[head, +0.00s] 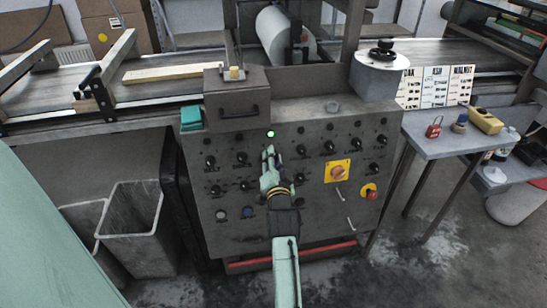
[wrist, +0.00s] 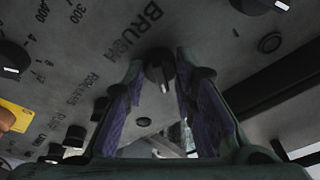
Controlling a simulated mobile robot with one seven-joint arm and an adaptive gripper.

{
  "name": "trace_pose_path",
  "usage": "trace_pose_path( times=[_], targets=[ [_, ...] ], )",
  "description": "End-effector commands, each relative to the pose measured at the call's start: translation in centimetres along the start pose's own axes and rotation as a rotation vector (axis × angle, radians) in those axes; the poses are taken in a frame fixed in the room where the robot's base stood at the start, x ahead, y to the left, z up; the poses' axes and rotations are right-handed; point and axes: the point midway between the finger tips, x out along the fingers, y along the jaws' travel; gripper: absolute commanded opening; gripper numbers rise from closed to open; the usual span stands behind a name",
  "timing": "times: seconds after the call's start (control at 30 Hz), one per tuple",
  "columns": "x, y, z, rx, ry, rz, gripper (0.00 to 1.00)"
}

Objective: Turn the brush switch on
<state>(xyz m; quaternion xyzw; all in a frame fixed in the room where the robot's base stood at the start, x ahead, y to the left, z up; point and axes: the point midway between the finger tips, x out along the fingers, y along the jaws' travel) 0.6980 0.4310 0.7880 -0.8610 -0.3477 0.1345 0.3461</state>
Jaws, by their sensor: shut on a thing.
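The brush switch (wrist: 158,66) is a small black knob on the grey control panel, under the printed word BRUSH in the wrist view. A pale mark shows at its lower edge. My gripper (wrist: 162,78) has its two purple-padded fingers closed on either side of the knob and holds it. In the head view my gripper (head: 268,153) reaches up to the panel just below a lit green lamp (head: 270,134). My gripper hides the knob there.
Several other black knobs sit close by on the panel (head: 310,200). A yellow plate with a red rotary switch (head: 338,172) and a red stop button (head: 370,191) are to the right. A grey bin (head: 135,240) stands at the left, a side table (head: 430,148) at the right.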

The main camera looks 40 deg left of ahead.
Motion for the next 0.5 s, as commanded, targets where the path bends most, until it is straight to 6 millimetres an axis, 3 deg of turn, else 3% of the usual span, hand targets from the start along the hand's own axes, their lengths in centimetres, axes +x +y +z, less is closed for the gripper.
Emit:
trace_pose_path(
  times=[0.2, 0.23, 0.5],
  targets=[
    [0.0, 0.0, 0.01, 0.001, 0.0, 0.0, 0.0],
    [0.01, 0.0, 0.0, 0.001, 0.0, 0.0, 0.26],
    [0.01, 0.0, 0.0, 0.0, 0.0, 0.0, 0.44]
  ],
)
